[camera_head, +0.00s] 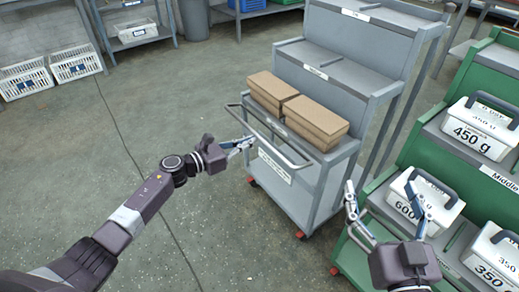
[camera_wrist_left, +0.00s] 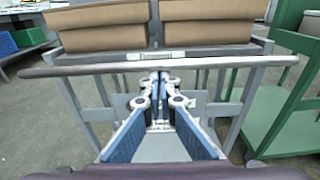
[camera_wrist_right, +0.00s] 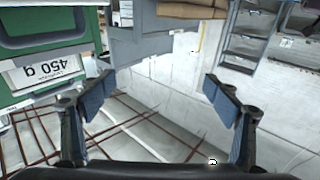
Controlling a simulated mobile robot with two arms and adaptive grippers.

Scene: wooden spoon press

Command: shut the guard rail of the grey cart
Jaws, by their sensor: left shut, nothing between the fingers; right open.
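The grey cart (camera_head: 318,170) stands in the middle of the head view, with stepped shelves. Its guard rail (camera_head: 268,139) is a thin grey bar in front of the lowest shelf, standing out from the shelf edge. In the left wrist view the rail (camera_wrist_left: 225,62) runs straight across, just beyond the fingers. My left gripper (camera_head: 247,143) is shut and empty at the rail, close to its middle; I cannot tell whether it touches. My right gripper (camera_head: 388,192) is open and empty, to the right of the cart and in front of the green rack.
Brown boxes (camera_head: 318,116) lie on the cart's lowest shelf behind the rail. A green rack (camera_head: 455,142) with labelled white weight boxes (camera_head: 478,128) stands close on the right. White crates (camera_head: 75,63) stand at the far left. The floor left of the cart is clear.

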